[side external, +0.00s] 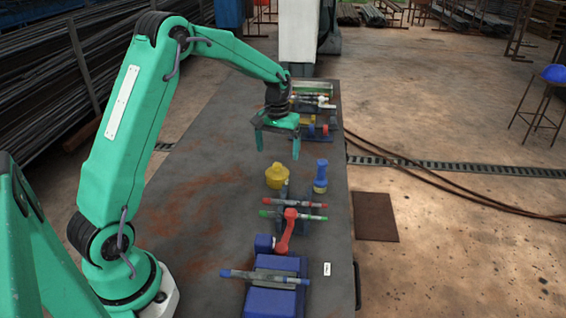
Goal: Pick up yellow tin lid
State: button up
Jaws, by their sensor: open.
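A yellow tin lid (277,177), round with a small raised top, sits on the grey table (190,190) near its middle. My gripper (278,146) is open and empty. It points downward and hangs above the lid in the picture, with a gap between its fingers and the lid. How far it is in depth from the lid, I cannot tell. Nothing hides the lid's top.
A blue bottle-like object (321,175) stands right of the lid. A rack with red and green bars (294,209), a red tool (287,228) and a blue block (275,301) lie nearer. Several mixed items (314,104) crowd the far end. The table's left side is clear.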

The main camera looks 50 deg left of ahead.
aim_at(277, 165)
jog(key=shift+f, duration=0.75)
jog(key=shift+f, duration=0.1)
jog(key=shift+s+f, duration=0.2)
jog(key=shift+f, duration=2.3)
jog(key=shift+c, duration=0.4)
jog(key=c, duration=1)
